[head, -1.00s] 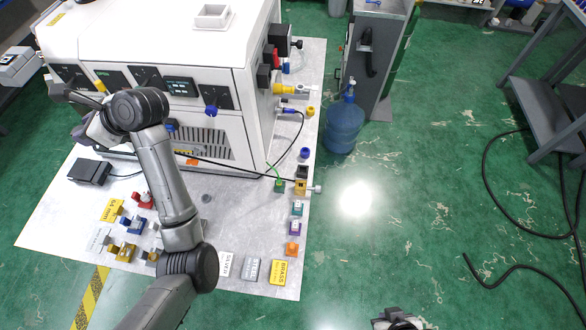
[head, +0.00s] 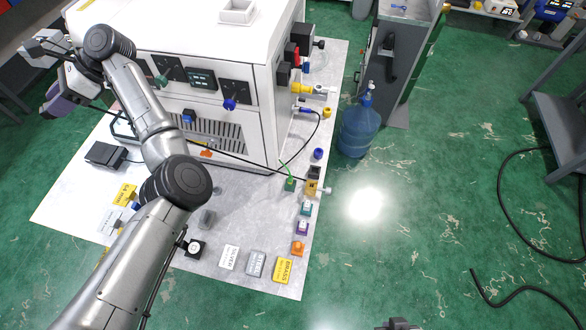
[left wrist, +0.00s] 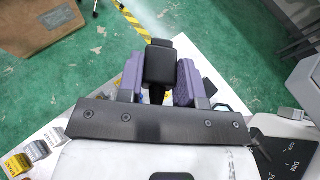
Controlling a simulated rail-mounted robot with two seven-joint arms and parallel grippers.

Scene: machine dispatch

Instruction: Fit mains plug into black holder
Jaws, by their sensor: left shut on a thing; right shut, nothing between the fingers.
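My left gripper (head: 62,100) is at the far left of the head view, beside the white machine's left end. In the left wrist view its purple finger pads (left wrist: 185,83) are shut on a black block-shaped piece, apparently the mains plug (left wrist: 160,66). The plug's prongs cannot be made out. A dark block, possibly the black holder (head: 314,172), stands at the mat's right side; I cannot tell for certain. My right gripper (head: 400,324) barely shows at the bottom edge, away from everything.
The white machine (head: 190,30) stands on the grey mat (head: 240,205). A black box (head: 106,154) lies at the mat's left. Labels and small coloured blocks line the front and right edges. A blue water bottle (head: 360,130) stands right of the mat.

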